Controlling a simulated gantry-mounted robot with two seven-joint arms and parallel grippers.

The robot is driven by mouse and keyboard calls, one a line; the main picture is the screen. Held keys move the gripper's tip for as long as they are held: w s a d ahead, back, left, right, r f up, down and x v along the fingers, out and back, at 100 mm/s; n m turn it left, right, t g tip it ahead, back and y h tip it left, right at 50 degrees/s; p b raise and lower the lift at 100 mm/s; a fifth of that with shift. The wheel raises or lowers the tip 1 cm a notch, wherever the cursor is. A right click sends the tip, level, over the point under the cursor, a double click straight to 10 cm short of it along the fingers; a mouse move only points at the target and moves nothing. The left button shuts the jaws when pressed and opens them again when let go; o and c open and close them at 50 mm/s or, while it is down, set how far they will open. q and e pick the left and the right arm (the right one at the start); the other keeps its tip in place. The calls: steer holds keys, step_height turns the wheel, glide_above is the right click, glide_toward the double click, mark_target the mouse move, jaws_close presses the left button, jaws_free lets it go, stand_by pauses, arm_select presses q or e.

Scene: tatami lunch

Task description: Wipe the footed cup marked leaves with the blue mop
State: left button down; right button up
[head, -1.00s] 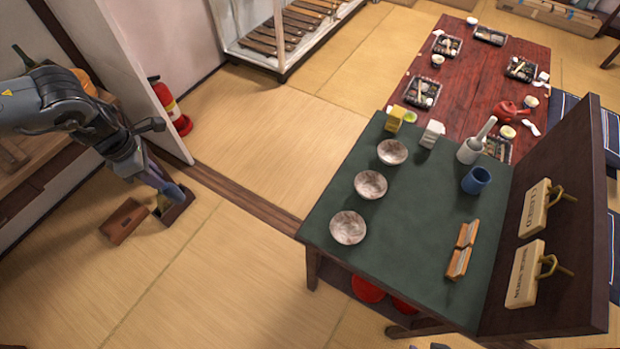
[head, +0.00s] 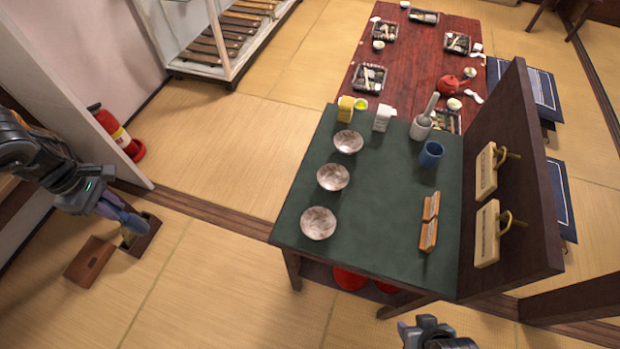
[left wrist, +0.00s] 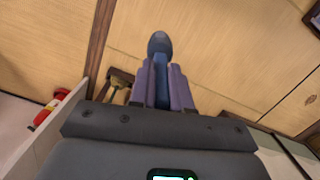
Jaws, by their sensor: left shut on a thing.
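My left gripper (head: 120,211) is shut on the blue mop (head: 136,225), above the small boxes on the floor at the left. In the left wrist view the blue mop (left wrist: 159,45) stands out between the two purple fingers (left wrist: 161,85), its rounded dark blue end pointing away. Three pale, brown-mottled bowl-shaped vessels (head: 348,142), (head: 333,177), (head: 318,223) stand in a row on the green tabletop (head: 385,215), far from the gripper. I cannot make out a foot or leaf marks on any of them.
A brown box (head: 90,262) and a dark open box (head: 151,234) stand on the tatami. A blue cup (head: 430,154), a mortar (head: 421,128) and wooden racks (head: 429,222) share the green table. Open floor lies between.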

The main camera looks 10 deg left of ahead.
arm_select(q)
steer(key=n, duration=0.6)
steer(key=shift+s+d+t, duration=0.1)
steer(key=shift+t, duration=0.3)
steer(key=n, duration=0.4)
steer(key=shift+d+y+b, duration=0.1)
steer(key=shift+y+b, duration=0.2)
steer(key=n, duration=0.3)
steer(key=shift+n+t, duration=0.3)
steer(key=m, duration=0.6)
steer(key=shift+d, duration=0.2)
steer(key=m, duration=0.2)
steer(key=m+g, duration=0.1)
steer(key=m, duration=0.2)
steer(key=shift+w+d+f, duration=0.1)
steer(key=shift+w+d, duration=0.05)
steer(key=shift+w, duration=0.05)
steer(key=shift+w+d+m, duration=0.1)
steer(key=shift+d+m, duration=0.05)
steer(key=shift+m, duration=1.25)
